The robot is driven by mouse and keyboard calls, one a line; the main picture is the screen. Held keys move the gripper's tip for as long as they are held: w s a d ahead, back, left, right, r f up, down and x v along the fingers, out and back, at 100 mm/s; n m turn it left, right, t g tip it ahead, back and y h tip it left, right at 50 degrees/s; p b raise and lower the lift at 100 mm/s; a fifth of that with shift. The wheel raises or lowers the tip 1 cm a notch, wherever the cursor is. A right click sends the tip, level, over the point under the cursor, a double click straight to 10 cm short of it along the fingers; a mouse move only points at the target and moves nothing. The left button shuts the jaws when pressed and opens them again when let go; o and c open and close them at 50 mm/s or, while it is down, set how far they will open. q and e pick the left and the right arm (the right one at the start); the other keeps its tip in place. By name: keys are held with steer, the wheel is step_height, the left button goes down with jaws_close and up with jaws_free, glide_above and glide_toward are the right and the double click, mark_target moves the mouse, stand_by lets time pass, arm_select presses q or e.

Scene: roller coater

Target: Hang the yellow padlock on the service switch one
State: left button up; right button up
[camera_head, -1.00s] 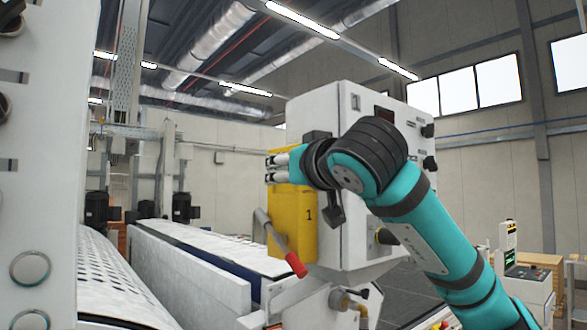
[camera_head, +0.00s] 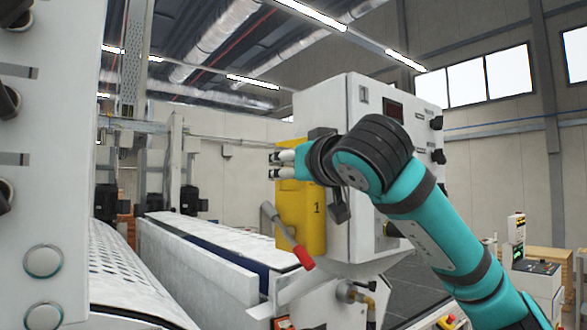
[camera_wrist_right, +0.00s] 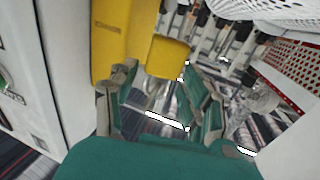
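Service switch one is the yellow box (camera_head: 315,222) marked 1 on the side of a white cabinet in the head view. A grey lever with a red handle (camera_head: 303,258) slants down across its front. My right gripper (camera_head: 275,166) is beside the box's upper end, fingers pointing left. In the wrist view a small yellow block, the padlock (camera_wrist_right: 167,57), sits between the fingertips of my right gripper (camera_wrist_right: 160,75), close beside the larger yellow box (camera_wrist_right: 108,40). In the head view I cannot make out the padlock against the yellow box. My left gripper is out of view.
The white cabinet (camera_head: 330,105) with dark knobs stands close behind my right arm. A long white machine bed (camera_head: 195,255) lies left of the switch. A white panel with round buttons (camera_head: 42,262) is near at the far left. A control stand (camera_head: 533,275) is at right.

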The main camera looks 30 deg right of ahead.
steer(key=shift+o, duration=1.1)
